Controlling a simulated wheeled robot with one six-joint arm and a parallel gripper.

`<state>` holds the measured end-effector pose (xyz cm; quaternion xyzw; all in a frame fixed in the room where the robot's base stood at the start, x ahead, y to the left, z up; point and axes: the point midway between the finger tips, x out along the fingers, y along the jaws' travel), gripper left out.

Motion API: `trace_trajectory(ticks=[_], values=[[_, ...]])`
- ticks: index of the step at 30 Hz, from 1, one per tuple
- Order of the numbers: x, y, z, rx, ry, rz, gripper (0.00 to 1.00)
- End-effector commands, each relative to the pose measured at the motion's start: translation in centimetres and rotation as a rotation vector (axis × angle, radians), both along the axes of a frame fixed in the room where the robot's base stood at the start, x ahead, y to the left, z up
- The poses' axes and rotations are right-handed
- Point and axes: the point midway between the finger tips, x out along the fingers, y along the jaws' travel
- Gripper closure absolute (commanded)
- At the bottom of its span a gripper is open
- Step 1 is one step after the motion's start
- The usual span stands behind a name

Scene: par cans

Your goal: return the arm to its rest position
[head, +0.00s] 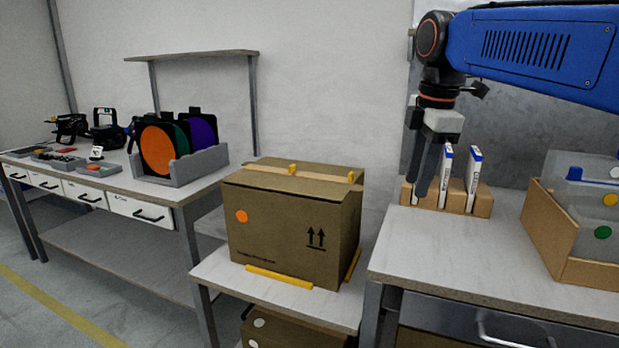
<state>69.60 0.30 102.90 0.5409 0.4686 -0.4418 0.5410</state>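My blue arm (545,50) reaches in from the upper right, and its wrist bends downward. My gripper (419,192) points down over the left end of the right-hand bench (395,245), in front of a cardboard holder (483,205). Its two dark fingers look slightly apart, with nothing seen between them. From this angle I cannot tell whether the fingertips touch the holder or the bench. Two white-and-blue upright pieces (473,180) stand in the holder, to the right of the fingers. The fingers hide the holder's left part.
A closed carton (290,235) stands on a low table (215,270) at centre. A cardboard bin (548,235) with clear bags is at right. The left bench (135,183) holds colour filters in a grey rack (205,165), lamps and small trays. A shelf (195,54) is above.

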Motion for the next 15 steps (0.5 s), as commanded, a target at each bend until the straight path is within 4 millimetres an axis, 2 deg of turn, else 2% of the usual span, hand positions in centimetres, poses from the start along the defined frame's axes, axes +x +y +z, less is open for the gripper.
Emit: trace_trajectory(ticks=[1,8,15], values=[[-1.5,-0.7,-1.2,0.015,-0.011,-0.087,0.67],[-7.1,-3.3,-7.3,0.107,-0.063,-0.507,0.67],[-12.9,-5.3,-14.7,0.227,-0.113,-0.938,0.67]])
